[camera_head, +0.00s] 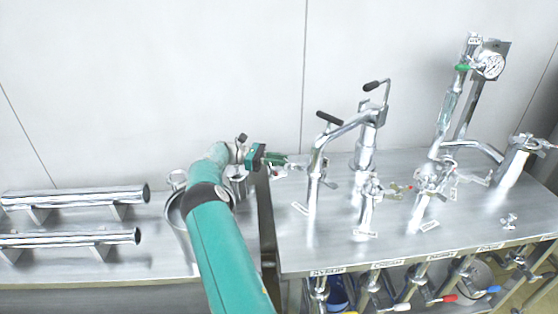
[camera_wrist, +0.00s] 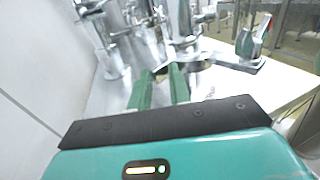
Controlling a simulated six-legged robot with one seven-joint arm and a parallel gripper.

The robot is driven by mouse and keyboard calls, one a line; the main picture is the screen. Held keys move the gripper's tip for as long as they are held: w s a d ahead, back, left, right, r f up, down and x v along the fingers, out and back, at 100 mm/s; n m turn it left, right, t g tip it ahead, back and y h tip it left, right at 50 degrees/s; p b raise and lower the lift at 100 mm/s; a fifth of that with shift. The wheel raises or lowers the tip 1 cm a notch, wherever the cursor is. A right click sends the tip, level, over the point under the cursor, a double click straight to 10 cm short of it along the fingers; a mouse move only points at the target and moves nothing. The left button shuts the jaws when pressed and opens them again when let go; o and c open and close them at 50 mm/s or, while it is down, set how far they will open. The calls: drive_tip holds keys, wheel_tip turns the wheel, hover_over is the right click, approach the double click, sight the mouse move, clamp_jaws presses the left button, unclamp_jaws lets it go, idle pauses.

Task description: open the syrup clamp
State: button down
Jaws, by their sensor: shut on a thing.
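My gripper (camera_head: 279,161) reaches right from the end of my green arm to the left side of the leftmost steel pipe (camera_head: 313,188) on the table. Its green fingers also show in the wrist view (camera_wrist: 165,75), close together, shut on a small metal part at their tips. This part appears to be the clamp (camera_head: 294,166) on that pipe; its outline is too small to tell whether it is open. A front-edge label (camera_head: 327,271) below this pipe seems to read syrup. The clamp's far side is hidden.
Several other steel pipes and valves stand to the right, with a pressure gauge (camera_head: 490,66) at the back. Two horizontal tubes (camera_head: 75,196) lie on racks at the left. A steel pot (camera_head: 178,215) stands partly behind my arm. A loose wing nut (camera_head: 509,221) lies at the right.

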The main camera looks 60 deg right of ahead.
drive_tip(key=c, duration=1.7)
unclamp_jaws()
drive_tip(key=shift+s+d, duration=0.65)
drive_tip(key=shift+s, duration=0.25)
drive_tip(key=shift+c, duration=0.2)
drive_tip(key=shift+o, duration=0.8)
drive_tip(key=shift+d, duration=0.1)
drive_tip(key=shift+w+r, duration=0.15)
drive_tip(key=shift+r, duration=0.05)
drive_tip(key=s+a+r, duration=0.6)
drive_tip(key=a+r, duration=0.6)
drive_tip(key=shift+s+a+r, duration=0.2)
drive_tip(key=shift+a+r, duration=0.1)
drive_tip(key=shift+a, duration=0.05)
